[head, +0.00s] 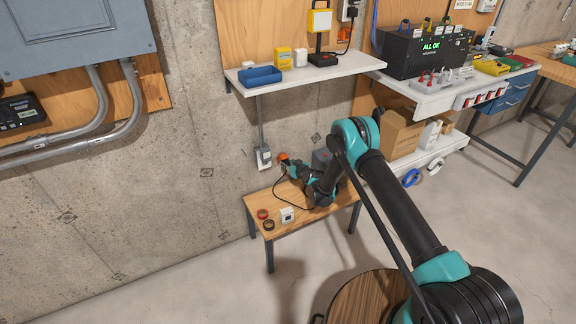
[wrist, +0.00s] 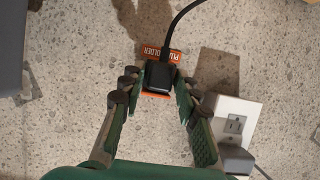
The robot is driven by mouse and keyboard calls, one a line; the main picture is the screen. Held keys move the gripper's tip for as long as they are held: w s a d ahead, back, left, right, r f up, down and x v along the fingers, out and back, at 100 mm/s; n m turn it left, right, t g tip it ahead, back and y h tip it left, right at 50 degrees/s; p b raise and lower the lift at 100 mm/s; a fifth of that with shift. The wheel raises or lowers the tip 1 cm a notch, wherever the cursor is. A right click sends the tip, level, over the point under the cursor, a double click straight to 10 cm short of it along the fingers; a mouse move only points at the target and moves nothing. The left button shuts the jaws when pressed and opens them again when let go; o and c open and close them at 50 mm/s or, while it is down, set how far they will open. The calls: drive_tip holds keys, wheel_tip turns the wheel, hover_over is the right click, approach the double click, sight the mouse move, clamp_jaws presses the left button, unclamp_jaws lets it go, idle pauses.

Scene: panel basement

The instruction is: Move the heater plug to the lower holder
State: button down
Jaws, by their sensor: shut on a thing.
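My gripper (wrist: 159,82) is shut on the black heater plug (wrist: 160,75), which sits between its two fingers in the wrist view. A black cord (wrist: 177,25) runs from the plug. An orange holder (wrist: 178,56) with white lettering, partly hidden, is right behind the plug against the concrete wall. I cannot tell whether the plug is seated in it or just in front. In the head view my gripper (head: 290,169) is at the wall above the small bench, beside an orange piece (head: 283,156). The plug is too small to make out there. I cannot identify a second holder.
A wall outlet box (head: 263,157) is left of my gripper; the wrist view shows it (wrist: 232,118) with a grey plug. A shelf (head: 303,73) hangs above.

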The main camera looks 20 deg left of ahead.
drive_tip(key=shift+a, duration=0.1)
idle(0.6)
drive_tip(key=c, duration=1)
unclamp_jaws()
drive_tip(key=shift+w, duration=0.1)
